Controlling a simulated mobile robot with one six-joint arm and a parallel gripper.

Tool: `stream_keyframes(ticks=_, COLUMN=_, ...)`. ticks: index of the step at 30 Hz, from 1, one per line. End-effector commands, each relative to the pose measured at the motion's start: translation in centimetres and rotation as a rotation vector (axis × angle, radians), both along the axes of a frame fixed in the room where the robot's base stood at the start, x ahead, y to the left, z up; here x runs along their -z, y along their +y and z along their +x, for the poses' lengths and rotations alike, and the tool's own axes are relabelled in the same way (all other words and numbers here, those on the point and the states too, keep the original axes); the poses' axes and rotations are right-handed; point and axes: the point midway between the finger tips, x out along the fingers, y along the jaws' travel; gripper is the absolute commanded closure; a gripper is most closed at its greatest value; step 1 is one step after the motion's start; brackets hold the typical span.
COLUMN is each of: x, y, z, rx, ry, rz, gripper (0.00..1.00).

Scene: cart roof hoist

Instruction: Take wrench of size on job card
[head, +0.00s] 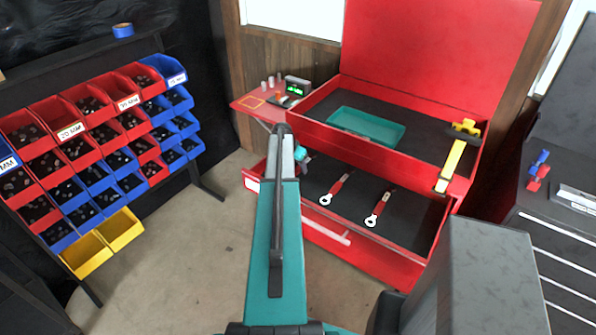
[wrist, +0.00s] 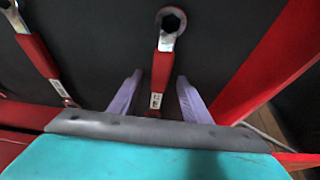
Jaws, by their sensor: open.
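My gripper (wrist: 154,88) is open, with one pale purple finger on each side of the handle of a red-handled ring wrench (wrist: 162,62). Whether the fingers touch the handle I cannot tell. A second red-handled wrench (wrist: 36,52) lies to its left in the wrist view. In the head view two wrenches, a left one (head: 335,190) and a right one (head: 378,208), lie on the dark floor of the open red drawer (head: 345,243). My arm hides the left part of the drawer. I see no readable job card or wrench size.
A teal tray (head: 366,126) and a yellow tool (head: 455,160) are on the chest's upper level. A green-lit display (head: 297,86) stands on a red side shelf (head: 252,103). Red and blue bins (head: 88,150) fill the left rack. A red wall (wrist: 265,65) rises close right in the wrist view.

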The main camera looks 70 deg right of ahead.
Motion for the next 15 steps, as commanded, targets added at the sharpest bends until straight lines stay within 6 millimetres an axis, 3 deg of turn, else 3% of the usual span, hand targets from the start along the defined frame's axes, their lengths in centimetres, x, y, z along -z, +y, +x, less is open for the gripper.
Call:
stream_keyframes(ticks=11, x=0.26, y=-0.01, z=-0.04, rx=0.0, ry=0.0, rz=0.0, gripper=0.56)
stream_keyframes(ticks=15, x=0.2, y=-0.01, z=-0.04, rx=0.001, ry=0.0, rz=0.0, gripper=0.8)
